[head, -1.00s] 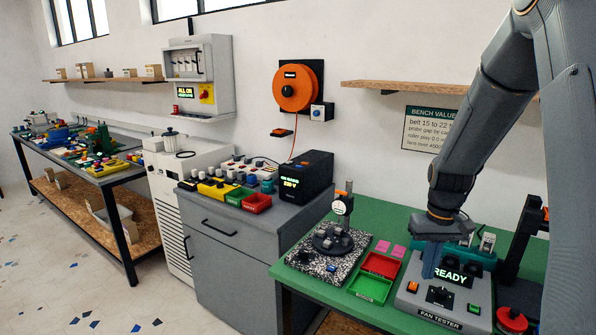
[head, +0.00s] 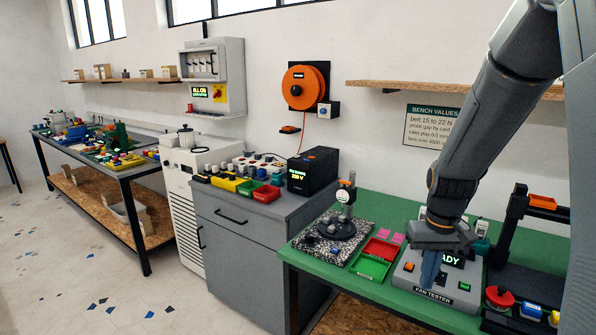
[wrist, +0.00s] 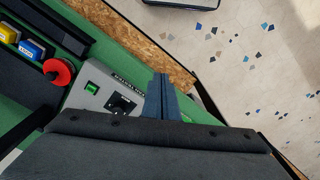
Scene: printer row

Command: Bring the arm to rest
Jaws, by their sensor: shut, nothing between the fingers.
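My gripper (head: 430,272) hangs at the end of my arm over the front of the fan tester (head: 436,290) on the green bench. Its blue-grey fingers are together with nothing between them, and they hide part of the lit display. In the wrist view my gripper (wrist: 161,95) shows its shut fingers near the bench's front edge, beside the fan tester (wrist: 98,92). I cannot tell the exact gap between the fingertips and the tester.
A red knob (head: 499,297) stands right of the tester, by a black frame (head: 512,225). Red (head: 382,248) and green (head: 369,267) trays and a dial stand (head: 343,208) lie left. A shelf (head: 455,90) runs above. Floor at left is clear.

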